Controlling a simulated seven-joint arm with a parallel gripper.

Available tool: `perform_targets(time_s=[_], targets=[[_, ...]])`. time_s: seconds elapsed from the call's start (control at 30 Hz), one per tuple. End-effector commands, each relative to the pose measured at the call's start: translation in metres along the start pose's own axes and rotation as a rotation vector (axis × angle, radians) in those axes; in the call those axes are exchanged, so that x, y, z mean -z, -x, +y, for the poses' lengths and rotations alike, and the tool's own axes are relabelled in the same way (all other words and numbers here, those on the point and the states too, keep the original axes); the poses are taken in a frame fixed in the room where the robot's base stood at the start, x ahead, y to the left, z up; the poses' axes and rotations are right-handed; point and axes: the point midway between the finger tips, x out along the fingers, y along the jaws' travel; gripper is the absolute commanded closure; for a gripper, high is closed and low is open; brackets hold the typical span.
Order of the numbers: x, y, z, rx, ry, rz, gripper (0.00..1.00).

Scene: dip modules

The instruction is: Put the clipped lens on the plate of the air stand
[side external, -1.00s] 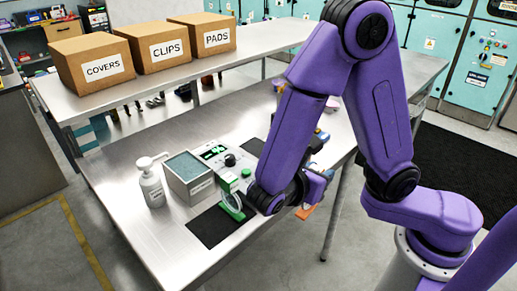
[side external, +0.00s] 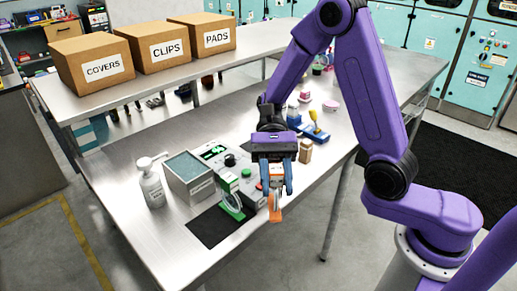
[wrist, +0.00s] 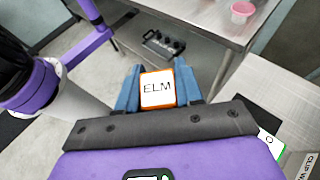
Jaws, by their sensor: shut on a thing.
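My gripper (side external: 276,188) is shut on an orange clip (side external: 275,214), which hangs below the blue fingers near the table's front edge. In the wrist view the clip (wrist: 157,90) has a white face reading ELM between the fingers. A pale rounded shape at its lower end looks like the lens, small and partly hidden.
A black mat (side external: 207,229), a grey bin with a teal top (side external: 190,167) and a white pump bottle (side external: 152,187) are to the left. A wooden block (side external: 305,151), a yellow-handled tool (side external: 314,120) and small pots lie behind, right. The front left tabletop is clear.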

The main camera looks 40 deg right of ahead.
Motion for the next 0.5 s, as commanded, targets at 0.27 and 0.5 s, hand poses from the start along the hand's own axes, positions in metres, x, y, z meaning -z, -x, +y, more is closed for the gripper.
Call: perform_targets(time_s=[0.27,0.5], targets=[[-0.003,0.053,-0.033,0.646,-0.266,0.004,1.00],[0.001,0.101,-0.041,1.069,-0.443,0.006,1.00]])
